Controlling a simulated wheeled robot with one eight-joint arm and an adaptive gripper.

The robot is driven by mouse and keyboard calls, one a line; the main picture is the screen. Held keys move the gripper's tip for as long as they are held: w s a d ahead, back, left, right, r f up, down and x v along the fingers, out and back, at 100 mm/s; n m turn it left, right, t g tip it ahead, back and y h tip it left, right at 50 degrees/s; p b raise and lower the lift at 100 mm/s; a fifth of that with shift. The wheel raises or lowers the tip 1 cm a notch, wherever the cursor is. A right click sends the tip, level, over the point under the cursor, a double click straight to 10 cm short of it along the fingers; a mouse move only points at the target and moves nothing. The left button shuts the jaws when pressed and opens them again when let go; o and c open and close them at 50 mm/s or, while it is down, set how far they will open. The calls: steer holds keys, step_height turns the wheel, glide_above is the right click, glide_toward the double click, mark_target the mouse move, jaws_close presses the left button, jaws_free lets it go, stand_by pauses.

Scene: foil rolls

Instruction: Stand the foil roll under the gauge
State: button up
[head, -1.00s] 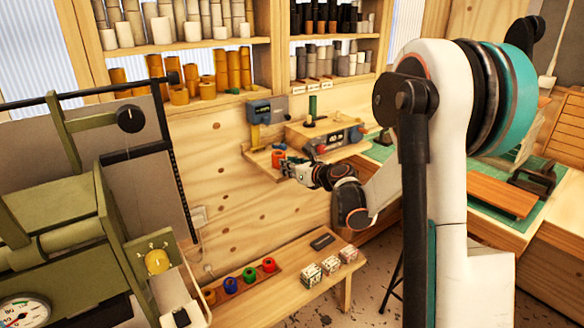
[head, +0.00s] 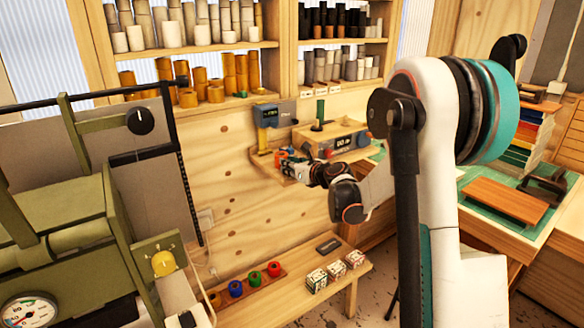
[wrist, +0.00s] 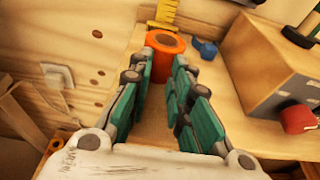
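An orange-red foil roll (wrist: 166,42) stands upright on a small wooden wall shelf (wrist: 215,95). In the head view it is mostly hidden behind my gripper (head: 289,161). In the wrist view my gripper (wrist: 165,60) has its teal fingers apart, one on each side of the line to the roll. The roll is at the fingertips; I cannot tell whether they touch it. The gauge (head: 265,114) is a blue box with a small display on the wall above the shelf, left of the gripper. Its yellow scale (wrist: 163,12) shows just behind the roll.
A wooden instrument box (head: 325,140) with a display and knob stands right of the roll. A small blue object (wrist: 205,48) lies beside the roll. A bench below holds several coloured rolls (head: 254,279) and patterned boxes (head: 336,270). Green machinery (head: 75,225) fills the left.

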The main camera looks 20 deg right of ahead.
mark_target(278, 157)
steer(key=shift+w+r+x, duration=0.1)
steer(key=shift+r+x, duration=0.2)
steer(key=shift+x, duration=0.9)
steer(key=shift+w+r+x, duration=0.1)
steer(key=shift+r+x, duration=0.15)
steer(key=shift+x, duration=0.9)
steer(key=shift+r+x, duration=0.3)
steer(key=shift+x, duration=0.9)
steer(key=shift+f+b+v, duration=0.1)
steer(key=shift+f+v, duration=0.15)
steer(key=shift+v, duration=0.85)
steer(key=shift+f+b+v, duration=0.1)
steer(key=shift+f+v, duration=0.15)
steer(key=shift+v, duration=0.9)
steer(key=shift+f+b+v, duration=0.1)
steer(key=shift+f+v, duration=0.2)
steer(key=shift+v, duration=0.8)
steer(key=shift+s, duration=0.2)
